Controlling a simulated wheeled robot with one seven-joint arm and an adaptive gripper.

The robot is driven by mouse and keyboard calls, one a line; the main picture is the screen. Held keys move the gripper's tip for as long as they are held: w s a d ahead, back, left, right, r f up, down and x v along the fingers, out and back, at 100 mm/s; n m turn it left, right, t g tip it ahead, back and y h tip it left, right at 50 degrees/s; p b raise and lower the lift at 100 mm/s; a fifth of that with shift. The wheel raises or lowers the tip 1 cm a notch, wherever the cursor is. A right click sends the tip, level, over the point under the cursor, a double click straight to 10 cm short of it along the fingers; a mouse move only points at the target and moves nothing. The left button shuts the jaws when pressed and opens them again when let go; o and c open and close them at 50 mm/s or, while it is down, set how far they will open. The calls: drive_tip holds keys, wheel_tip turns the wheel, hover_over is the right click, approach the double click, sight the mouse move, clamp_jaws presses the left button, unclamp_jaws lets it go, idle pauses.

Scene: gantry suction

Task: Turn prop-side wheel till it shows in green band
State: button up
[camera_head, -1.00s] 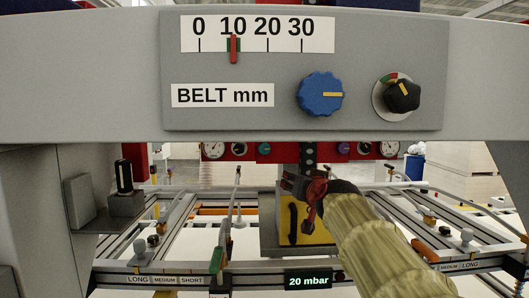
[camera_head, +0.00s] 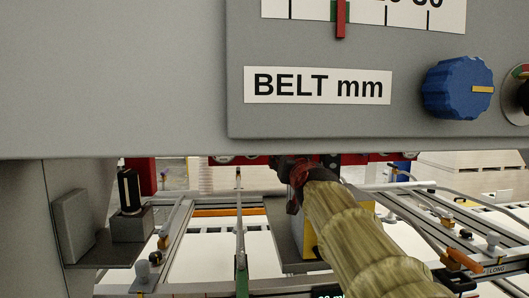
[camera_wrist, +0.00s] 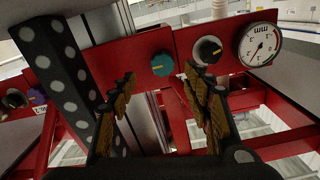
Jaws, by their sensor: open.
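My gripper is open and empty in the wrist view (camera_wrist: 165,95), its two fingers spread in front of a red crossbeam (camera_wrist: 110,62). On that beam are a teal knob (camera_wrist: 164,65) between the fingertips in the picture, a black knob (camera_wrist: 209,50) and a white round dial (camera_wrist: 260,43). The fingers look apart from the knobs. In the head view a blue wheel (camera_head: 457,88) sits beside the BELT mm label, and a red pointer (camera_head: 340,20) stands over a small green patch on the scale above. I cannot tell which wheel is the prop-side one.
The grey gantry beam (camera_head: 120,80) spans the head view above my arm. Rails with clamps (camera_head: 240,225) lie below it. A bracket with a black-topped block (camera_head: 130,205) is at the left. A dark perforated post (camera_wrist: 60,70) stands close on the left in the wrist view.

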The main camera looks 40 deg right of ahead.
drive_tip(key=x, duration=0.8)
drive_tip(key=shift+r, duration=0.15)
drive_tip(key=shift+a, duration=0.1)
drive_tip(key=shift+c, duration=0.6)
drive_tip(key=c, duration=1)
